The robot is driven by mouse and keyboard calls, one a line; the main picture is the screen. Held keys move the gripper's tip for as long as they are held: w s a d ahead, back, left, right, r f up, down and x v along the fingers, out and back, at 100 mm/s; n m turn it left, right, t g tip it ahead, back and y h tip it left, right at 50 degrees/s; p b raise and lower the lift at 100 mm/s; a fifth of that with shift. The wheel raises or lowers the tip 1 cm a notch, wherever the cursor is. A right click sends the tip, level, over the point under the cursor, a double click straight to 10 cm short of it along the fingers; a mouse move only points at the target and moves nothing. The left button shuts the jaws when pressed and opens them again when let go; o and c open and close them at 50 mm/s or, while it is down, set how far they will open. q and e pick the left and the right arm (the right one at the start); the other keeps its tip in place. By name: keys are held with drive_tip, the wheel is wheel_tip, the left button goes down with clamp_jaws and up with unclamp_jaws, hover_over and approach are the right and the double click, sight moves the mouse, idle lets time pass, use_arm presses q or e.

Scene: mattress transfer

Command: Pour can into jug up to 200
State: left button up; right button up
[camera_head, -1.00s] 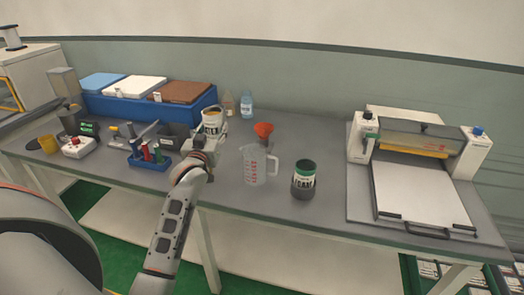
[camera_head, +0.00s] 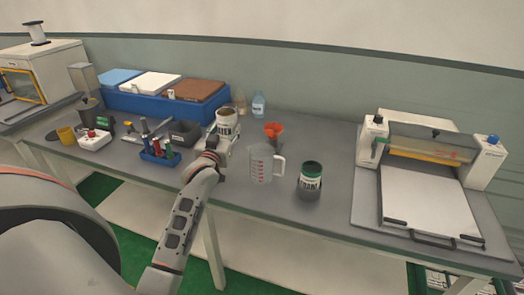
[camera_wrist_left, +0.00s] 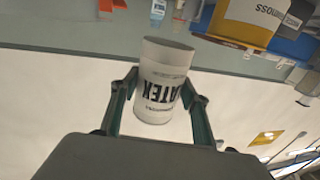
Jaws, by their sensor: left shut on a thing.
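The white can (camera_head: 227,121), lettered LATEX, is in my left gripper (camera_head: 215,147) above the table, left of the jug. In the left wrist view the can (camera_wrist_left: 160,85) sits between the two fingers (camera_wrist_left: 160,108), its label upside down. The clear measuring jug (camera_head: 261,163) with red marks and a white handle stands on the table, right of the gripper. A dark can with a green and white label (camera_head: 309,181) stands open right of the jug. My right gripper is not in view.
An orange funnel (camera_head: 274,131) stands behind the jug. A rack of small bottles (camera_head: 158,151) is left of my gripper. A press-like machine (camera_head: 425,185) fills the right side.

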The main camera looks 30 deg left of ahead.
use_arm(q)
drive_tip(key=shift+w+d+f+m+t, duration=0.1)
drive_tip(key=shift+d+f+m+t, duration=0.3)
drive_tip(key=shift+m, duration=0.8)
drive_tip(key=shift+d+f+m, duration=0.2)
drive_tip(key=shift+d+m, duration=0.1)
drive_tip(key=shift+m, duration=0.2)
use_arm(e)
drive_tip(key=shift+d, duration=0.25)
use_arm(q)
drive_tip(key=shift+w+d+f, duration=0.1)
drive_tip(key=shift+d, duration=0.05)
drive_tip(key=shift+d+f+m, duration=0.15)
drive_tip(key=shift+m, duration=0.45)
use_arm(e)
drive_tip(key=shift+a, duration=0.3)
use_arm(q)
drive_tip(key=shift+d+f+m+b, duration=0.1)
drive_tip(key=shift+m+b, duration=0.2)
drive_tip(key=shift+b, duration=0.1)
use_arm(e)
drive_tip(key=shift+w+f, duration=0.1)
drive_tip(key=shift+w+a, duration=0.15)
